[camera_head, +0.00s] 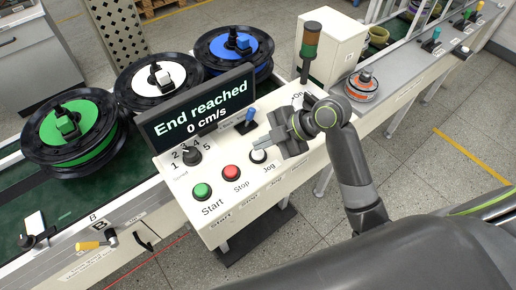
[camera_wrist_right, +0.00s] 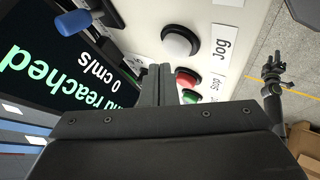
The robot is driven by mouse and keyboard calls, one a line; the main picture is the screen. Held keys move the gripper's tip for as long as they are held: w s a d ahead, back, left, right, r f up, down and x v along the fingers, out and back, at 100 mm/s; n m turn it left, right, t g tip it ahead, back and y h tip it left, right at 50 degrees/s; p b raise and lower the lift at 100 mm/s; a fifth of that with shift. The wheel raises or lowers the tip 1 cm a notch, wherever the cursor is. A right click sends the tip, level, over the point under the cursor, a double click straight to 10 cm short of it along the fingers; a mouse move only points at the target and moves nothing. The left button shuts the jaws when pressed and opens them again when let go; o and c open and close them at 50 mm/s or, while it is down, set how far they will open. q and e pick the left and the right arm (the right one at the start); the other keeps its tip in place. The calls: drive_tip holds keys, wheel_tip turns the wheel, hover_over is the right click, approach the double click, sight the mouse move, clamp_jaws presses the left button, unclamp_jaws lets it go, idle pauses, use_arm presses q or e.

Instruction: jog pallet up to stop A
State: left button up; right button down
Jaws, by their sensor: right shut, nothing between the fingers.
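The control panel (camera_head: 225,205) carries a white Jog button (camera_head: 258,156), a red Stop button (camera_head: 231,172) and a green Start button (camera_head: 201,191). Its display (camera_head: 200,108) reads "End reached" and "0 cm/s". My right gripper (camera_head: 270,143) is shut and empty, close to the Jog button. In the right wrist view its fingers (camera_wrist_right: 156,75) stand beside the white Jog button (camera_wrist_right: 180,42); contact cannot be told. At the right of that view is what looks like my left gripper (camera_wrist_right: 273,68). I cannot clearly identify the pallet or stop A; a "B" label (camera_head: 93,217) shows at lower left.
A blue lever (camera_head: 248,118) and speed knob (camera_head: 192,156) stick up from the panel. An orange-topped round part (camera_head: 361,88) sits at right.

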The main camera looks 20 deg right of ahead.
sight(263, 153)
wheel_tip(263, 153, up, 5)
drive_tip(key=p, duration=0.4)
idle(0.3)
idle(0.8)
